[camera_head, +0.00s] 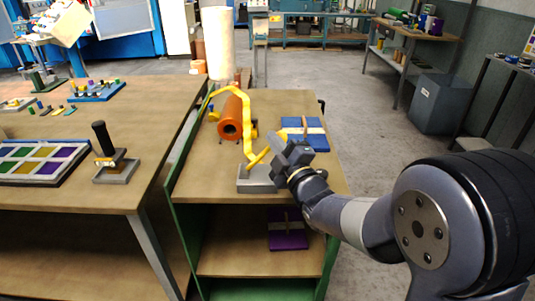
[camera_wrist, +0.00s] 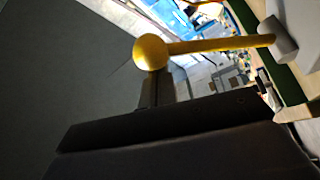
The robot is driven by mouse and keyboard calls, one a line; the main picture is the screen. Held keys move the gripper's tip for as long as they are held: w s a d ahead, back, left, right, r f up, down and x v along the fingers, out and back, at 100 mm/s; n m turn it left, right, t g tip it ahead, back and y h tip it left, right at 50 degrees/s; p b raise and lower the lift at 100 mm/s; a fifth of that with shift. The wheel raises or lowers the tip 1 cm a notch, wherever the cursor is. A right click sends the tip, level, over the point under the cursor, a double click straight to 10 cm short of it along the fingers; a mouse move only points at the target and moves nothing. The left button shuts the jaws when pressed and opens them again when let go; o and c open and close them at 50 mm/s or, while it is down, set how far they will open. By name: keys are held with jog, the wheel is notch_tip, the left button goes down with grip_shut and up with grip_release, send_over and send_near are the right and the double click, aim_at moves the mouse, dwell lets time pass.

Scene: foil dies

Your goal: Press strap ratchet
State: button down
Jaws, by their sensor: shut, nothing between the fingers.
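The strap ratchet has a grey base (camera_head: 256,181) at the front of the green-sided bench and a yellow lever (camera_head: 259,157) that slants up to the right. A yellow strap (camera_head: 246,120) runs from it up over an orange roll (camera_head: 229,128). My gripper (camera_head: 284,148) is shut and empty beside the lever's upper end, which it partly hides. In the wrist view the lever's round yellow knob (camera_wrist: 151,52) stands just beyond my shut fingers (camera_wrist: 157,90). The knob and fingertips look close; I cannot tell whether they touch.
A blue block with a pale band (camera_head: 305,132) lies behind my gripper on the bench (camera_head: 325,180). A purple block (camera_head: 288,236) is on the shelf below. The left table (camera_head: 60,188) holds a black-handled stamp (camera_head: 115,165) and a tray of coloured squares (camera_head: 40,162).

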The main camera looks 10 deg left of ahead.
jog(key=d+f+m+t+h+b, duration=0.1)
jog(key=f+m+b, duration=0.1)
jog(key=b, duration=0.4)
jog(key=w+d+f+m+t+b, duration=0.1)
jog(key=d+f+m+t+b, duration=0.1)
jog(key=b, duration=0.4)
jog(key=d+f+m+t+h+b, duration=0.1)
jog(key=d+f+m+t+b, duration=0.1)
jog(key=m+b, duration=0.4)
jog(key=shift+w+d+f+h+b, duration=0.1)
jog(key=shift+d+f+h+b, duration=0.05)
jog(key=shift+f+b, duration=0.2)
jog(key=shift+w+d+f+h+b, duration=0.15)
jog(key=shift+f+b, duration=0.1)
jog(key=shift+f, duration=0.2)
jog(key=shift+s+f, duration=0.1)
jog(key=shift+r, duration=0.35)
jog(key=s+d+f+p, duration=0.1)
jog(key=s+d, duration=0.1)
jog(key=s, duration=0.7)
jog(key=shift+d, duration=0.3)
